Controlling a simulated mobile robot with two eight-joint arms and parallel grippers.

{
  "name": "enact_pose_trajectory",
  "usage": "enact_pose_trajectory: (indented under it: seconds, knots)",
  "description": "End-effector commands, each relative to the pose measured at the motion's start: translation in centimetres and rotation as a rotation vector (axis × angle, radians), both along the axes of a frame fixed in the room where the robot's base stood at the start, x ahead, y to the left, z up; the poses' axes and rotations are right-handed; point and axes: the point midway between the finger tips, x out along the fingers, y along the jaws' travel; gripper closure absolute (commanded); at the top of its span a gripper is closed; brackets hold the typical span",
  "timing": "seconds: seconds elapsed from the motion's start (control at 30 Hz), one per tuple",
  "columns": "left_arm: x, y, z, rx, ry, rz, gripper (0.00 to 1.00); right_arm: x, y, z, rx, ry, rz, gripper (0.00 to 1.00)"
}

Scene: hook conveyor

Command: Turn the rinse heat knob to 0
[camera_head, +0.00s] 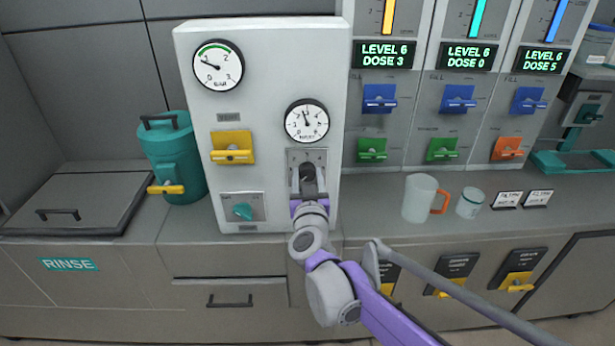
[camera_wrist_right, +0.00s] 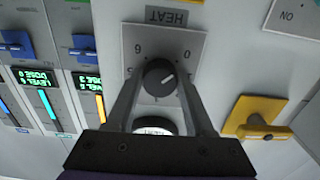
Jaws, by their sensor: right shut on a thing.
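The dark round heat knob (camera_head: 308,171) sits on a grey plate low on the white panel (camera_head: 262,60). My right gripper (camera_head: 308,190) reaches it from the front. In the right wrist view, the knob (camera_wrist_right: 160,78) lies between the two fingers of my right gripper (camera_wrist_right: 160,84), which are shut on it. Its white mark points right and slightly up, below the 0 printed at upper right; a 6 is at upper left. The HEAT label (camera_wrist_right: 167,16) is above. In the head view, my gripper hides part of the knob and plate. My left gripper is out of view.
A round gauge (camera_head: 307,121) is above the knob, and a yellow lever (camera_head: 232,147) and a teal switch (camera_head: 242,211) are to its left. A clear mug (camera_head: 420,198) and a small jar (camera_head: 469,204) stand on the counter at right. The RINSE sign (camera_head: 68,264) is at lower left.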

Motion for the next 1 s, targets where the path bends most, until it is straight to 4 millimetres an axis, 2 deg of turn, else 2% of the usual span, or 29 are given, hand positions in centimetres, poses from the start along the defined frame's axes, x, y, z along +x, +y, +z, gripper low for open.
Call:
enact_pose_trajectory:
  seconds: [0.03,0.17,0.2,0.47,0.57,0.67,1.0]
  knots:
    - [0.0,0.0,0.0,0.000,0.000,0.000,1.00,0.0,0.0,-0.1,-0.002,0.001,0.001,0.43]
    - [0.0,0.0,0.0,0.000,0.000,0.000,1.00,0.0,0.0,0.0,-0.001,0.000,0.001,0.20]
    - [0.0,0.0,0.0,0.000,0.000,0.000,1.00,0.0,0.0,0.0,-0.001,0.000,0.001,0.17]
    - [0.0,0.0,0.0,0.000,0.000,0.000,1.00,-0.1,0.0,0.0,0.000,0.000,0.000,0.17]
    - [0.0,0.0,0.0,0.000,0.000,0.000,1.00,-0.7,0.0,0.0,0.001,0.000,0.001,0.17]
    - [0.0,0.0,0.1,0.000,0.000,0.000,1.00,-2.1,0.1,0.1,0.001,0.000,0.001,0.17]
    - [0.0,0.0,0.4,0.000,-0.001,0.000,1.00,-8.7,0.4,0.0,0.000,0.000,0.003,0.17]
